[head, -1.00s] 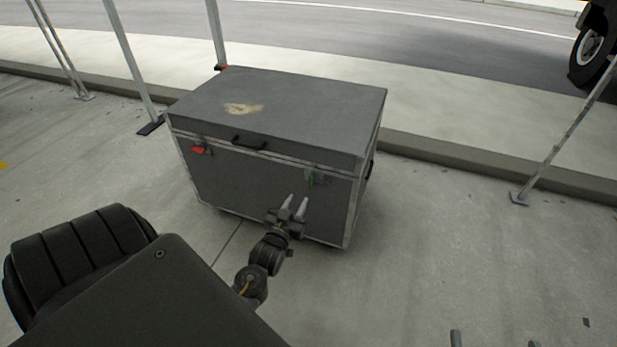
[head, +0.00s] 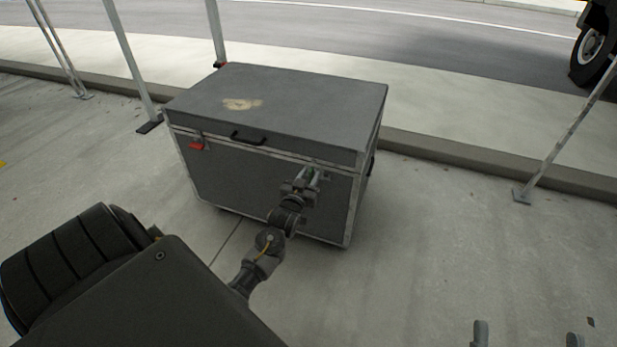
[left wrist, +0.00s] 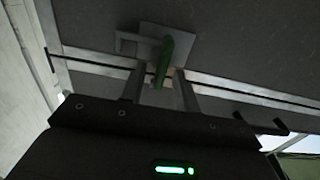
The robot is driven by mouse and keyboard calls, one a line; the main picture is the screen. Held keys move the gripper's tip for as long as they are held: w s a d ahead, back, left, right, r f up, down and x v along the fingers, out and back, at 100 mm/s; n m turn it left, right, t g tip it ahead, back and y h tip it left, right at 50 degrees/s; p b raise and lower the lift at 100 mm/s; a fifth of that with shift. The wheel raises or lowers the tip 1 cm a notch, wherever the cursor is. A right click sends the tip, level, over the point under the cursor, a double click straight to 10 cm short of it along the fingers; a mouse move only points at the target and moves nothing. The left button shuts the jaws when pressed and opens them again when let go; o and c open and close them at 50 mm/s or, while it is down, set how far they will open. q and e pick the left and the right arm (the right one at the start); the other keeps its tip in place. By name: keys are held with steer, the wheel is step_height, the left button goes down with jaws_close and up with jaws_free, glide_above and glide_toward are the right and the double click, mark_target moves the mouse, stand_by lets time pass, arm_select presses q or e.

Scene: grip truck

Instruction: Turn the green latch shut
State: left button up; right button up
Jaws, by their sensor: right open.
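The green latch (head: 312,171) is on the front of the grey case (head: 290,95), near its right end below the lid seam. In the left wrist view the latch (left wrist: 163,60) is a green lever on a pale plate, slightly tilted. My left gripper (head: 308,176) is at the latch, its two fingers apart on either side of the lever. In the left wrist view, a gap shows between the lever and the left finger; contact at the right finger cannot be told. My right gripper (head: 527,335) shows only its fingertips, wide apart, at the bottom edge.
A red latch (head: 196,146) is at the case's left front, and a black handle (head: 248,138) is on the front edge of the lid. Metal poles (head: 130,62) stand behind and left, another pole (head: 560,140) at right.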

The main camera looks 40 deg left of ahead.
arm_select(q)
jaws_close()
